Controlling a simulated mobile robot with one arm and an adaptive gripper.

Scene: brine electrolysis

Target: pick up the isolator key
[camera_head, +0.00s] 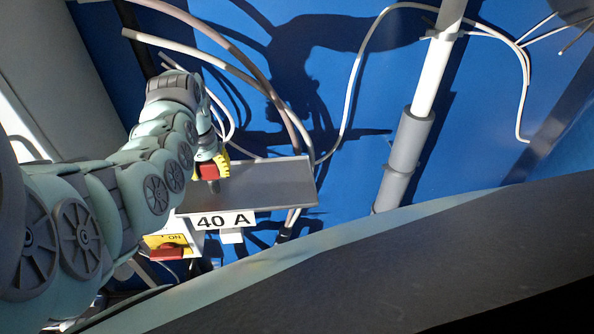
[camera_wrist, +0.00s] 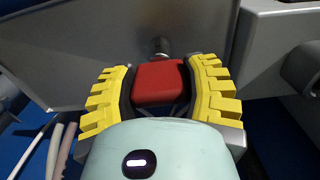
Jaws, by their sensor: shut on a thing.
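The isolator key has a red block-shaped head (camera_wrist: 160,82) and a short grey metal shank (camera_wrist: 160,47). In the wrist view the head sits between the two yellow toothed fingers of my gripper (camera_wrist: 162,74), which is shut on it. In the head view the red key (camera_head: 208,172) shows under my gripper (camera_head: 216,165), with its shank pointing down in front of the grey metal shelf (camera_head: 275,185). I cannot tell whether the shank touches the shelf.
A "40 A" label (camera_head: 223,221) is at the shelf's front. Below left is a yellow "ON" plate with a red knob (camera_head: 167,253). Loose cables (camera_head: 262,88) hang behind and above. A grey pipe (camera_head: 408,145) runs down the blue wall at right.

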